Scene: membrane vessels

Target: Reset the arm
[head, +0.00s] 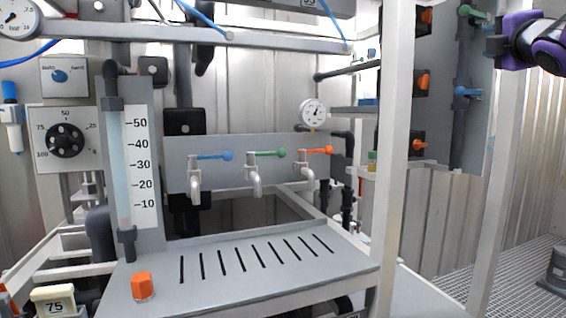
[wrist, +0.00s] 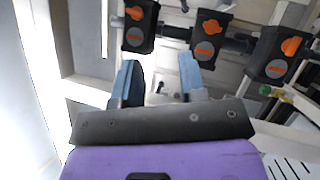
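My gripper shows in the wrist view (wrist: 158,85) with its two blue-grey fingers spread apart and nothing between them. The purple housing of my gripper fills the bottom of that view. In the head view only a purple and black part of my arm shows at the upper right edge, in front of the right-hand wall. The fingertips cannot be made out in the head view.
Black valve blocks with orange knobs (wrist: 208,38) lie beyond my fingers. In the head view, white posts (head: 398,150) stand between the sink panel with taps (head: 255,170) and the right side. Grated floor (head: 510,270) at the lower right is mostly clear.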

